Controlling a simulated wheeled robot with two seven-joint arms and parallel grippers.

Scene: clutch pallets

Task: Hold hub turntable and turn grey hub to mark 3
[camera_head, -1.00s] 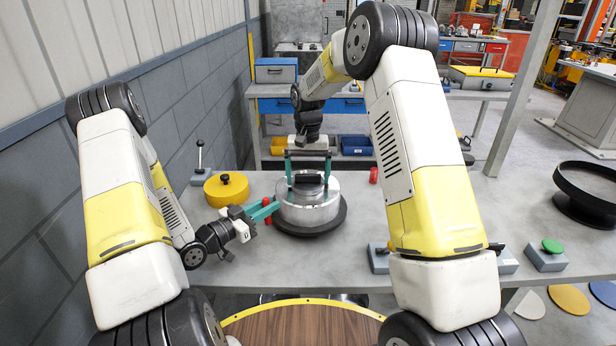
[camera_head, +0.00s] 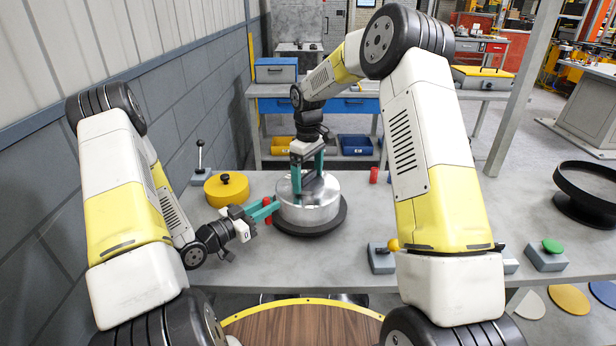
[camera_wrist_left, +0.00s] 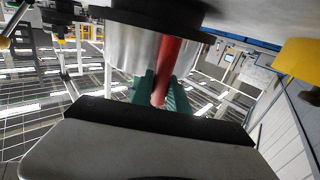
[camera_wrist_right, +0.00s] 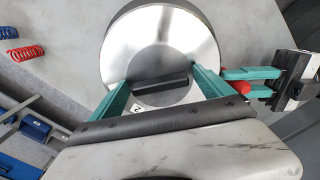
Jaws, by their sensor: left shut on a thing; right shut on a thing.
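The grey hub (camera_head: 322,208) is a shiny metal drum on a dark round turntable (camera_head: 337,222) on the bench. My left gripper (camera_head: 264,209) is shut on the turntable's red handle (camera_wrist_left: 168,62), at the left of the hub. My right gripper (camera_head: 307,182) reaches down from above, its teal fingers at the two ends of the hub's black bar (camera_wrist_right: 161,85). The right wrist view shows the hub's bright top (camera_wrist_right: 150,35) and a small tag with a 2 (camera_wrist_right: 137,108). No mark 3 can be made out.
A yellow disc with a black knob (camera_head: 226,190) and a lever box (camera_head: 200,178) stand at the left. A red spring (camera_wrist_right: 25,53) lies behind the hub at the right. A box with a yellow knob (camera_head: 381,262) is at the front edge.

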